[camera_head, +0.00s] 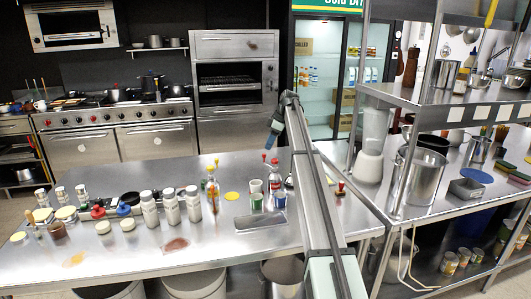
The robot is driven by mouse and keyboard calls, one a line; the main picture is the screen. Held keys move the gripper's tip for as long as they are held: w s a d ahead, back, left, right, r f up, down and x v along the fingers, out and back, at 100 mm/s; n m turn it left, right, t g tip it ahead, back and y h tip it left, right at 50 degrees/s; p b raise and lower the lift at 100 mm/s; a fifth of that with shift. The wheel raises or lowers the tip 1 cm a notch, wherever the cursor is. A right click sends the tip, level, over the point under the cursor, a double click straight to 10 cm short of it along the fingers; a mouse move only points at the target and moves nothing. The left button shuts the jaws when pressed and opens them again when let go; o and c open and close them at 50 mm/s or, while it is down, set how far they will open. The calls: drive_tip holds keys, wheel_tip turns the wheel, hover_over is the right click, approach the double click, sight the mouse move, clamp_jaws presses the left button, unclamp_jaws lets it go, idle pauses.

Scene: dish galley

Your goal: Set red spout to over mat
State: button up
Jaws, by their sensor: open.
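No part is plainly recognisable as the red spout. One candidate is a small red round piece (98,212) on the left half of the steel counter, beside a similar blue piece (123,209). No mat is certain; a flat yellow disc (233,196) lies on the counter right of that bottle. My gripper (269,145) is open, pointing down above the back of the counter, apart from these things. Its fingertips are small and dark.
Several white bottles (171,206) stand left of the slim bottle. A shallow grey tray (261,221) lies right of centre, near cups (256,195) and a red-labelled bottle (276,180). A steel shelf rack (440,100) stands at right. The front counter is mostly clear, with brownish patches (175,245).

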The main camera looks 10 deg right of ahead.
drive_tip(key=shift+x, duration=2.6)
drive_tip(key=shift+c, duration=0.2)
clamp_jaws()
